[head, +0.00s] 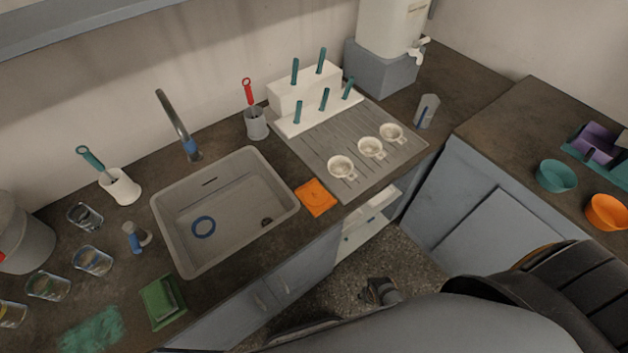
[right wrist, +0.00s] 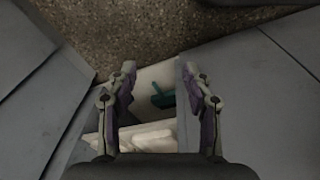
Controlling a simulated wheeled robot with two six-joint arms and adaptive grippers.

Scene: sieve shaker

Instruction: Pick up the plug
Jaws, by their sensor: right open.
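I cannot make out with certainty which thing is the plug. A blue ring (head: 203,227) lies flat on the bottom of the grey sink (head: 176,245), left of a small dark round spot (head: 266,222) that looks like the drain. A small blue and grey piece (head: 135,238) stands on the counter left of the sink. My right gripper (right wrist: 160,88) is open in the right wrist view, with nothing between its fingers. Below it show a pale shelf or tray, a small teal thing (right wrist: 163,98) and the floor. My left gripper is not in view.
Teal and orange bowls (head: 607,211) sit on the right counter.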

